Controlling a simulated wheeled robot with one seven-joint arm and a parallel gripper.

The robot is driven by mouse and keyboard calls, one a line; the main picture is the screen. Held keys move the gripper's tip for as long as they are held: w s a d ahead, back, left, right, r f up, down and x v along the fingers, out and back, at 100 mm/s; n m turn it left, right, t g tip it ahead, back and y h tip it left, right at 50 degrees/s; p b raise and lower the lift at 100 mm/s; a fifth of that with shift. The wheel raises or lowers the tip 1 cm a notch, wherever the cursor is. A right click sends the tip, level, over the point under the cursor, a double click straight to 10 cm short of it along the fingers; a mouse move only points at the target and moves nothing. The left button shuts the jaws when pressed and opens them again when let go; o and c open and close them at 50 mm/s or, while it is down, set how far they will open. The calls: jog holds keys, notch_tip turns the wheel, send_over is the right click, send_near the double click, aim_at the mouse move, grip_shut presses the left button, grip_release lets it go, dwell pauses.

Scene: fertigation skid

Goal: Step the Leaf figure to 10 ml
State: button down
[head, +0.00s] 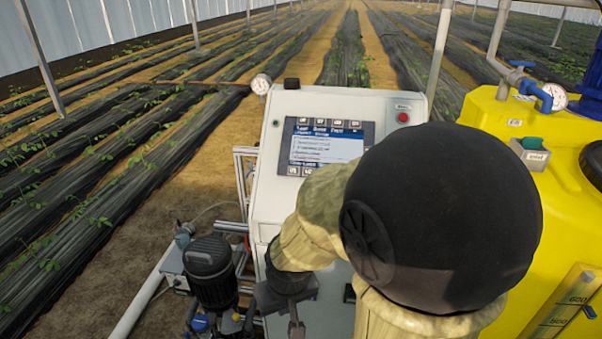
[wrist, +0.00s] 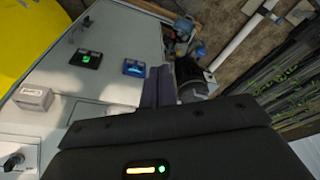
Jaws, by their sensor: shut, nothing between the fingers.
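The control cabinet (head: 387,100) carries a screen (head: 325,142) with a blue header and several lines of text, too small to read surely; I cannot make out the Leaf figure. Small buttons sit along the screen's top and lower edges. My gripper (head: 296,326) is low in front of the cabinet, below the screen. In the wrist view my gripper (wrist: 157,86) is shut and empty, beside a small blue-lit unit (wrist: 135,68) on the grey panel. A green-lit unit (wrist: 88,58) is farther left.
A red button (head: 403,117) is at the cabinet's upper right. A yellow tank (head: 487,112) with a gauge and valve stands right. A dark pump motor (head: 211,268) and pipes stand left. A pale box (wrist: 33,97) and a knob (wrist: 13,162) are on the panel.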

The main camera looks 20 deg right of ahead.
jog(key=m+t+h+p, duration=0.6)
jog(key=m+t+h, duration=0.15)
jog(key=m, duration=0.85)
send_near(305, 171)
jog(key=s+a+f, duration=0.2)
jog(key=a, duration=0.3)
jog(key=d+r+m+h+p, duration=0.2)
jog(key=d+r+m+h, duration=0.3)
jog(key=r+m+h, duration=0.1)
jog(key=shift+w+d+r+m+t, duration=0.15)
jog(key=shift+w+r+m+t, duration=0.05)
jog(key=shift+w+m+t, duration=0.2)
jog(key=shift+w+f, duration=0.1)
jog(key=shift+w, duration=0.05)
jog(key=w+d+f+b, duration=0.1)
jog(key=w+f+b, duration=0.1)
jog(key=f, duration=0.1)
jog(key=w+d+f+b, duration=0.1)
jog(key=f, duration=0.1)
jog(key=shift+w+d+f, duration=0.25)
jog(key=shift+w+d, duration=0.1)
jog(key=shift+w, duration=0.05)
jog(key=shift+w+d+f+b, duration=0.3)
jog(key=shift+w+f+b, duration=0.15)
jog(key=shift+w+b, duration=0.1)
